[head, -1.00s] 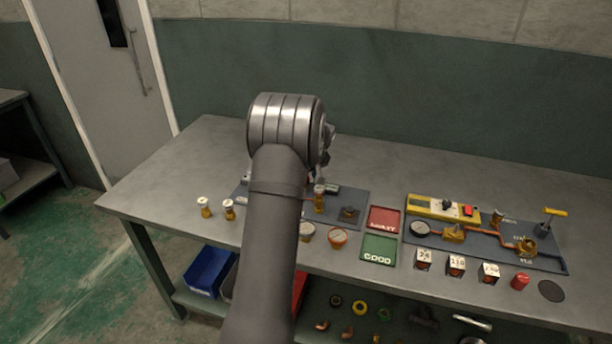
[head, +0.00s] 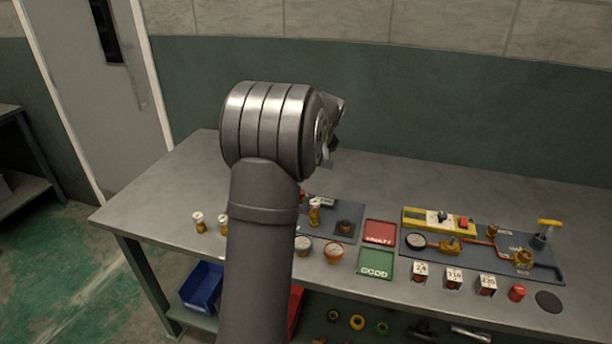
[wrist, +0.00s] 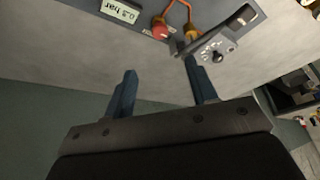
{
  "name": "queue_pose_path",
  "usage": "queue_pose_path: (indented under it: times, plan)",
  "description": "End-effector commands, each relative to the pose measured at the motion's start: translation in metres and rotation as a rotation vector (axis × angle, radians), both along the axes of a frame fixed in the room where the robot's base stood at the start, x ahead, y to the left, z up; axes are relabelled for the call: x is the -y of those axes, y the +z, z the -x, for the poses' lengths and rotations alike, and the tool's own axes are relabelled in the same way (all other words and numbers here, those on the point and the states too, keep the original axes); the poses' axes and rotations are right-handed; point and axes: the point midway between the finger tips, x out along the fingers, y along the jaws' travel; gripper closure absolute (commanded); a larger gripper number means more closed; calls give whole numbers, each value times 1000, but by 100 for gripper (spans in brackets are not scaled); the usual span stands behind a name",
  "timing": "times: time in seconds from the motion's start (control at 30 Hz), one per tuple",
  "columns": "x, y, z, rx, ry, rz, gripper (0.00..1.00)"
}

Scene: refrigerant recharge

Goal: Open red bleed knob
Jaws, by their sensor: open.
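A red knob (wrist: 160,31) shows in the wrist view at the upper middle, on a dark grey board beside a small display (wrist: 120,11) reading about 0.3 bar. An orange pipe (wrist: 178,6) loops from beside the knob to a brass fitting (wrist: 192,33). My gripper (wrist: 162,90) is open and empty, its two dark blue fingers apart. In the picture the knob lies beyond the fingertips, between their lines, not touched.
A metal plate (wrist: 222,42) with a black knob stands right of the brass fitting. In the head view, red (head: 380,232) and green (head: 375,263) trays, a right-hand board (head: 470,262) and a red cylinder (head: 517,292) occupy the bench. The bench's rear is clear.

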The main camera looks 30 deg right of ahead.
Motion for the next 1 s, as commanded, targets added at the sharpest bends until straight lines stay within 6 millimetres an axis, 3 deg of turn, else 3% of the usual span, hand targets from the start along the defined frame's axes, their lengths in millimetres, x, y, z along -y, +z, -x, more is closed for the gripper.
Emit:
queue_pose_path:
  times: [0.2,0.63,0.83,1.0]
  plan:
    - [0,24,10,-1,0,-1,48]
    - [0,28,12,-1,0,-1,48]
    - [0,13,6,-2,1,-2,48]
    - [-1,-16,-6,-4,1,-3,48]
